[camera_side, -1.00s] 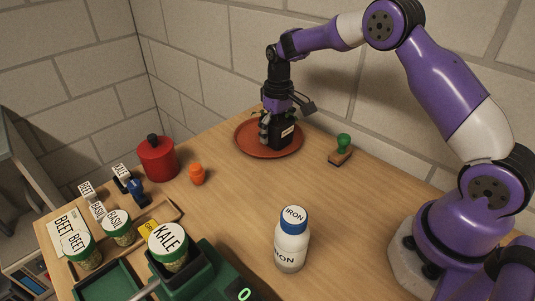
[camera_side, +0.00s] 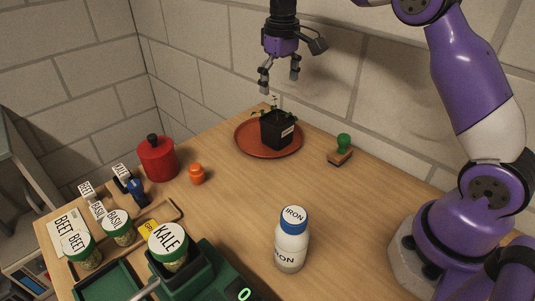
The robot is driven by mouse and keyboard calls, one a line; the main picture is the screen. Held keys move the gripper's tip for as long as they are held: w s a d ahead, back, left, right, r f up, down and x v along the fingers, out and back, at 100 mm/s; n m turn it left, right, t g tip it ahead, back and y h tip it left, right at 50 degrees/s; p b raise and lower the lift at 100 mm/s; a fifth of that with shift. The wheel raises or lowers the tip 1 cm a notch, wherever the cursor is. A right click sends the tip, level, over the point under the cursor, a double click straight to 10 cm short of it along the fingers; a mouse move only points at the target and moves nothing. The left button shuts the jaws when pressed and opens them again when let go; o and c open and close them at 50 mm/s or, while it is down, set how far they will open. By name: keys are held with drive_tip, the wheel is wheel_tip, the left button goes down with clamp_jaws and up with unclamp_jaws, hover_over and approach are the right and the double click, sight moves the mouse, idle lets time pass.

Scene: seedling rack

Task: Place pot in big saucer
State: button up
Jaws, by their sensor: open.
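The pot (camera_side: 275,133) is black and square, with a white label and a small green seedling on top. It stands upright in the big saucer (camera_side: 248,149), a round terracotta-red dish at the back of the table. My gripper (camera_side: 279,87) is open and empty, raised above the pot and clear of the seedling. The saucer's rim shows around the pot, and part of the rim behind it is hidden.
A red canister (camera_side: 157,158) and an orange weight (camera_side: 197,174) stand to the left. A white iron bottle (camera_side: 291,240) stands in front. Seed jars, including kale (camera_side: 169,247), crowd the front left. The table's middle is clear.

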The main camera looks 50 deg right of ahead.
drive_tip(key=s+a+r+t, duration=0.35)
drive_tip(key=s+r, duration=0.35)
drive_tip(key=s, duration=0.4)
drive_tip(key=s+a+f+t, duration=0.2)
drive_tip(key=s+f, duration=0.2)
drive_tip(key=s, duration=0.5)
drive_tip(key=shift+s+a+f, duration=0.15)
drive_tip(key=shift+s+a, duration=0.05)
drive_tip(key=shift+s, duration=0.05)
